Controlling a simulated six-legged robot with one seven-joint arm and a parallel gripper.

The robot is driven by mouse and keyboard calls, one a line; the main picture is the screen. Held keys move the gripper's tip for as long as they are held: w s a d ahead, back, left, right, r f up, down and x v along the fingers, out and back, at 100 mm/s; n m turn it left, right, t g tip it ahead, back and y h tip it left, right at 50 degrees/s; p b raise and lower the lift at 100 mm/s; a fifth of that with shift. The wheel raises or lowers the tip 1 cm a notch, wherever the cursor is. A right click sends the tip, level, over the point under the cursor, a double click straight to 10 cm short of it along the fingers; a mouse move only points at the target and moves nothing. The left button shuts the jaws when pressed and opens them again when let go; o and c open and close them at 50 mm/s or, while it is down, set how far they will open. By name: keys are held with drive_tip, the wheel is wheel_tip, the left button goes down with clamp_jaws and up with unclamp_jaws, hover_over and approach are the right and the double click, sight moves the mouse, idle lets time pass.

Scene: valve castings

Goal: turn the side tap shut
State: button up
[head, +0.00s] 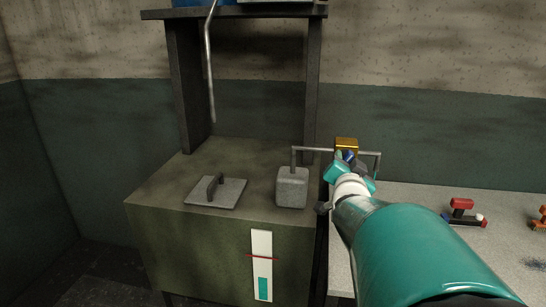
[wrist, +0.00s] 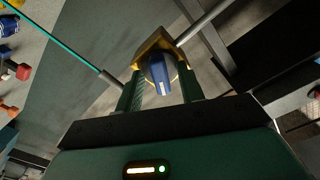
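The side tap has a brass body (head: 346,144) on a thin grey pipe, to the right of the grey block on the cabinet. In the wrist view, the brass body (wrist: 160,45) sits on the pipe, with a blue handle (wrist: 158,74) pointing towards me. My gripper (wrist: 162,92) is at the tap, its two green fingers on either side of the blue handle. A gap seems to show between handle and fingers, so it looks open around it. In the head view my gripper (head: 348,168) partly covers the handle.
A green cabinet (head: 160,200) carries a grey block (head: 292,187) and a flat plate with a grip (head: 216,192). A gauge (head: 262,265) on its front has a teal bar and red line. A pale bench (head: 410,205) at right holds a red-handled valve (head: 462,212).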

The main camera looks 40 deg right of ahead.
drive_tip(key=shift+s+a+r, duration=0.1)
drive_tip(key=shift+s, duration=0.05)
clamp_jaws()
drive_tip(key=shift+n, duration=3)
unclamp_jaws()
